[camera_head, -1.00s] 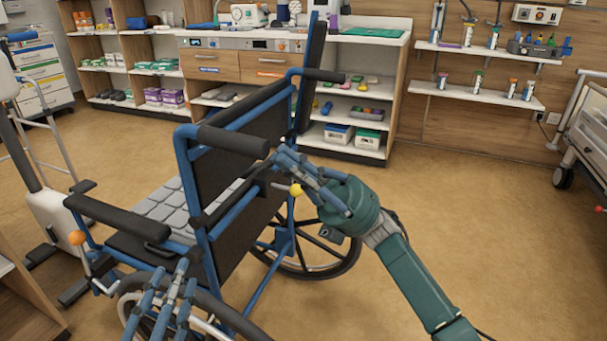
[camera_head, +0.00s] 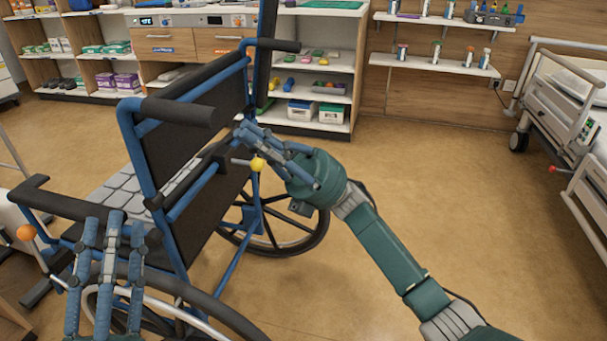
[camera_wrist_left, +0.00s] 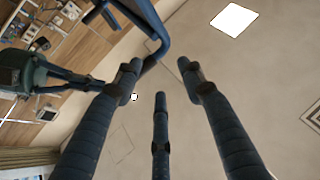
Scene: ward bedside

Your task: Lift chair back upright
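The wheelchair has a blue tube frame, a black back panel (camera_head: 197,148), a grey quilted seat (camera_head: 110,190) and black push handles. The near push handle (camera_head: 180,111) juts right from the backrest top. A lever with a yellow knob (camera_head: 257,164) sits behind the back. My right gripper (camera_head: 248,138) is beside the back and knob; contact and finger closure are unclear. My left gripper (camera_head: 108,225) is open, fingers up, in front of the near armrest and wheel. In the left wrist view its fingers (camera_wrist_left: 160,85) are spread and empty, with a blue bent tube (camera_wrist_left: 150,30) beyond.
An orange knob (camera_head: 26,232) is at the chair's left. Shelves with boxes (camera_head: 318,108) stand behind the chair. A bed (camera_head: 560,125) is at the right. The floor (camera_head: 420,190) between chair and bed is clear.

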